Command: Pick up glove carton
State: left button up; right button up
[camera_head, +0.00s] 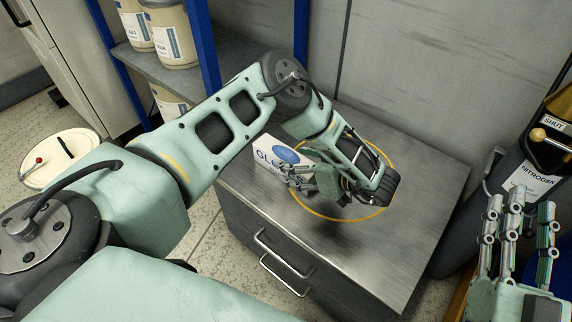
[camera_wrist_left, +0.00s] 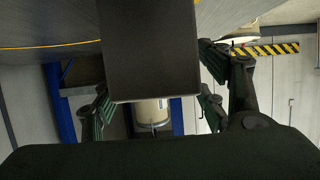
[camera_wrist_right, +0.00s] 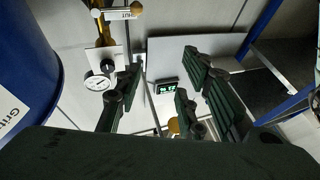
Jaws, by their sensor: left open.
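The glove carton (camera_head: 271,155) is a white box with blue lettering and a blue oval, standing on the metal cabinet top (camera_head: 420,180). My left gripper (camera_head: 304,180) is at the carton's right side, hiding part of it. In the left wrist view the carton (camera_wrist_left: 150,50) is a dark block between the fingers of my open left gripper (camera_wrist_left: 155,100). Gaps show at the fingers' lower parts; contact is not clear. My right gripper (camera_head: 518,225) is at the far right, away from the carton. Its fingers (camera_wrist_right: 160,90) are spread and empty in the right wrist view.
A blue-framed shelf (camera_head: 180,65) with pails stands behind left. A dark cylinder with a nitrogen label (camera_head: 528,180) stands at the right. The cabinet top's right part is clear.

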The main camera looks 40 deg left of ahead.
aim_at(266, 148)
pick_arm(q)
jog(key=shift+x, duration=1.35)
jog(key=c, duration=1.6)
pick_arm(e)
jog(key=r, duration=0.1)
jog(key=s+r+t, duration=0.1)
jog(key=r, duration=0.1)
jog(key=shift+s+t, duration=0.25)
jog(key=shift+t, duration=0.15)
pick_arm(q)
jog(key=shift+o, duration=0.2)
